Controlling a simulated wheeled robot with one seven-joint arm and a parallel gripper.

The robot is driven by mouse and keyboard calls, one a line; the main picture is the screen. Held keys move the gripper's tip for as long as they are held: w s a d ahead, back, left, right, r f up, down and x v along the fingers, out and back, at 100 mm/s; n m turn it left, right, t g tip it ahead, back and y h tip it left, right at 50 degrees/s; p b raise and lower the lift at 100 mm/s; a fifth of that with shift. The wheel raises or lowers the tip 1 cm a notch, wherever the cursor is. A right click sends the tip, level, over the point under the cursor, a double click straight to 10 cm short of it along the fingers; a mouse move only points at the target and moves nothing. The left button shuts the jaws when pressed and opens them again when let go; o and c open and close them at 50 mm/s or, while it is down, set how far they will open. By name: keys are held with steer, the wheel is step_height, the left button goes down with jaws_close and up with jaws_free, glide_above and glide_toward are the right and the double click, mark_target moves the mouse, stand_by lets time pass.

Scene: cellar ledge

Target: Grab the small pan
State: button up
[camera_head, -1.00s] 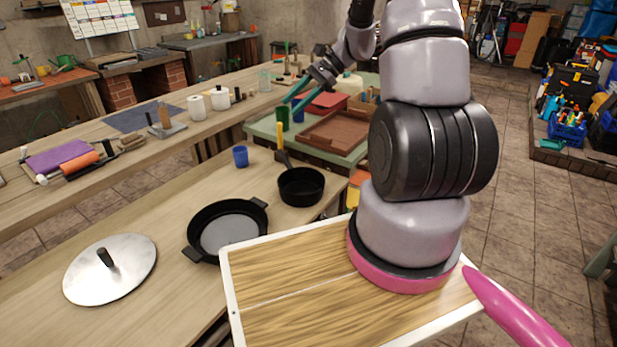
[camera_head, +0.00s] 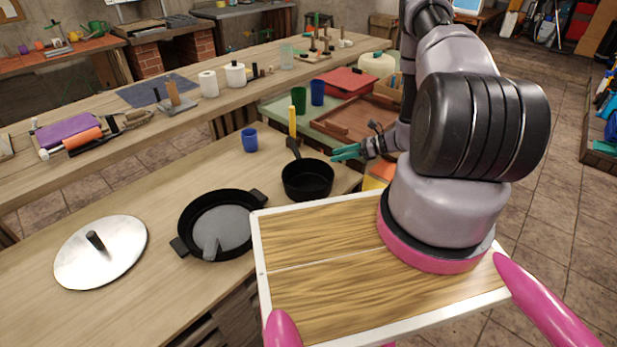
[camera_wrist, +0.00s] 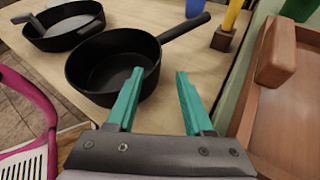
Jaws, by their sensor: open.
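The small pan (camera_head: 307,180) is black and stands upright on the wooden table, right of the larger black pan (camera_head: 217,225). Its handle points to the back, near a yellow upright object (camera_head: 292,122). My gripper (camera_head: 345,152) has teal fingers and is just right of the small pan in the head view. In the wrist view the small pan (camera_wrist: 112,65) lies ahead and left of my open gripper (camera_wrist: 157,75), with its handle running to the upper right. The gap between the fingers is empty.
A blue cup (camera_head: 249,140) stands behind the pans, and a silver lid (camera_head: 100,252) lies at the left. A brown tray (camera_head: 352,119) rests on the green surface at the right. Bare table lies between the lid and the large pan.

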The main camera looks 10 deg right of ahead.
mark_target(317, 160)
steer(key=x, duration=0.9)
steer(key=shift+s+a, duration=0.2)
jaws_close()
stand_by(1.2)
